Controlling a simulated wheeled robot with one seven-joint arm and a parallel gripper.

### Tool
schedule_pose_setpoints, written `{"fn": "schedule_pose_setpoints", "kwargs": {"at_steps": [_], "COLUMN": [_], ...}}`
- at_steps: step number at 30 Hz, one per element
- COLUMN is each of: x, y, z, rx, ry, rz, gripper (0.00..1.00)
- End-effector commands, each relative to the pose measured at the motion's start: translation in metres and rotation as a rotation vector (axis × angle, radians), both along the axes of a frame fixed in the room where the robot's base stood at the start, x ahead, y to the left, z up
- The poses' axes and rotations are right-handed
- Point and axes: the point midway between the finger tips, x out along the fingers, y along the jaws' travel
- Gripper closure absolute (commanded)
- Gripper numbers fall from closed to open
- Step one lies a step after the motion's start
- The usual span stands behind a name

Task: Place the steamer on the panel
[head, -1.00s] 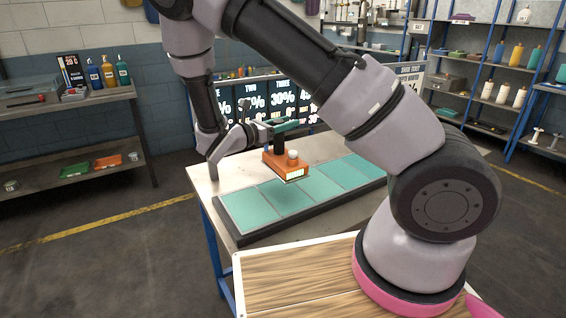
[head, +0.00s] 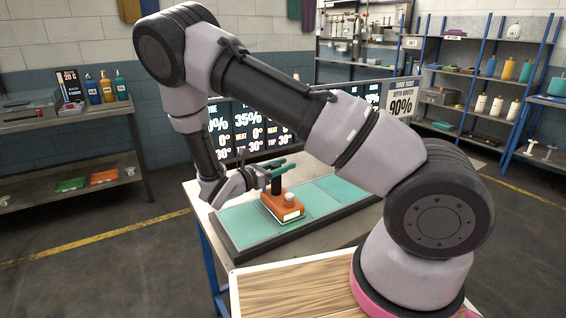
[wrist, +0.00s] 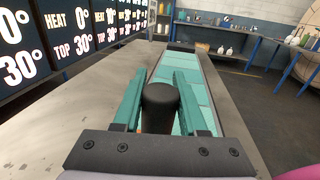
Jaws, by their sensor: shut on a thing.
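My gripper (head: 279,170) has teal fingers and is shut on the steamer's handle. In the wrist view, the black handle (wrist: 160,100) stands between the fingers, and the orange body is almost all hidden. The row of teal panels also shows in the wrist view (wrist: 196,72), running away from the gripper.
The dark tray (head: 240,257) lies on a metal table (head: 208,198). A display board (head: 240,117) stands along its back edge. A wooden surface (head: 300,285) is nearer me. Shelves with bottles stand left (head: 75,122) and right (head: 490,75).

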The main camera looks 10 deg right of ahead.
Motion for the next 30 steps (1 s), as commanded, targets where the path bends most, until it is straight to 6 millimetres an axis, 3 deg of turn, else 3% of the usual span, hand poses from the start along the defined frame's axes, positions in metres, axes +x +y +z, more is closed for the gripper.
{"fn": "schedule_pose_setpoints", "kwargs": {"at_steps": [5, 6, 8, 20, 30], "x": [0.000, 0.000, 0.000, -0.002, -0.031], "y": [0.000, 0.000, 0.000, 0.004, 0.063], "z": [-0.001, -0.002, -0.002, 0.000, 0.000], "rx": [-0.001, -0.001, 0.000, 0.000, 0.000], "ry": [-0.002, 0.000, 0.000, 0.001, -0.001], "rz": [-0.001, 0.000, 0.000, 0.002, 0.005], "gripper": [1.00, 0.47, 0.29, 0.29, 0.29]}}
